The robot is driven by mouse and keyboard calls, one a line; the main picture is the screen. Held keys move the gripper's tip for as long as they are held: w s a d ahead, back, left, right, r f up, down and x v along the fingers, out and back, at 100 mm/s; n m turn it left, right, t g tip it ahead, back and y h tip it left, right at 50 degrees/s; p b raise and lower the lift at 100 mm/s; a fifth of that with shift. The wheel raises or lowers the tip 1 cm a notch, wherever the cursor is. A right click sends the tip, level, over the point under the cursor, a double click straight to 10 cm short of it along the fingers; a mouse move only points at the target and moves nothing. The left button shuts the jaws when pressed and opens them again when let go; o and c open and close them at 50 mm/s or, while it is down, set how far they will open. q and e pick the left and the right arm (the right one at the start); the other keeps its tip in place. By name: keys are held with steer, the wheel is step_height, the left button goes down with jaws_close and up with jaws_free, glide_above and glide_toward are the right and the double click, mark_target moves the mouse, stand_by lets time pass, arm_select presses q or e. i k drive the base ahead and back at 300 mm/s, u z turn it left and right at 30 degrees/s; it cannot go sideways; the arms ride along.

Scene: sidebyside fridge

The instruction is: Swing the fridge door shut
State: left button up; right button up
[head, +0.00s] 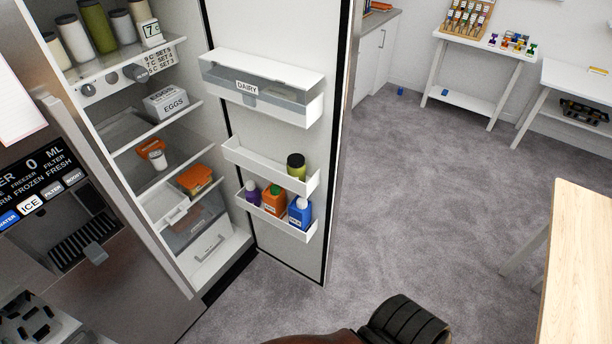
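The fridge door (284,146) stands wide open to the right of the fridge compartment, with its white inner face towards me. It carries a lidded dairy bin (262,85) and two lower shelves with several bottles. The door's outer face and handle are hidden. The open fridge compartment (150,125) shows jars, an egg box and other food on its shelves. The neighbouring door (50,170) with the ice and water panel appears closed. I cannot make out either of my grippers in the head view.
A dark ribbed object (405,325) is at the bottom centre, in front of the door. A wooden table (580,265) stands at the right. The grey carpet (420,195) between door and table is clear. Two white side tables (470,98) stand along the far wall.

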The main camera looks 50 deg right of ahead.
mark_target(309, 48)
steer(key=z, duration=2.85)
steer(key=i, duration=2.45)
steer(key=u, duration=0.2)
steer(key=i, duration=0.55)
steer(key=u, duration=1.9)
steer(key=i, duration=0.15)
steer(key=u, duration=1.55)
